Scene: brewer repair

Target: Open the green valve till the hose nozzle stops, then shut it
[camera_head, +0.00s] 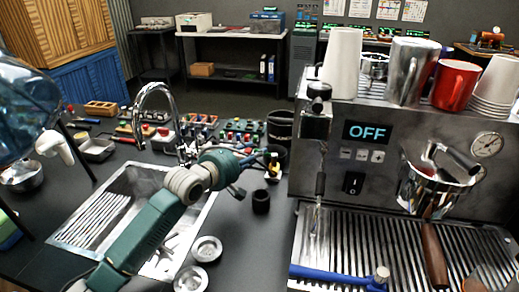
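My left arm comes in from the lower left, and its gripper (262,162) is beyond the sink, left of the espresso machine. Small yellow and blue parts show at its tip; I cannot tell whether it holds them or they lie behind. I cannot make out a green valve or a hose nozzle for certain. Small red and green parts (240,128) sit on the bench behind the gripper, too small to name. My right gripper is not in view.
A chrome faucet (158,92) arches over the steel sink (95,215). The espresso machine (340,185), its display reading OFF, fills the right, with cups on top. A blue-handled tool (335,275) lies on its drip tray. A water jug (22,105) hangs at the left.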

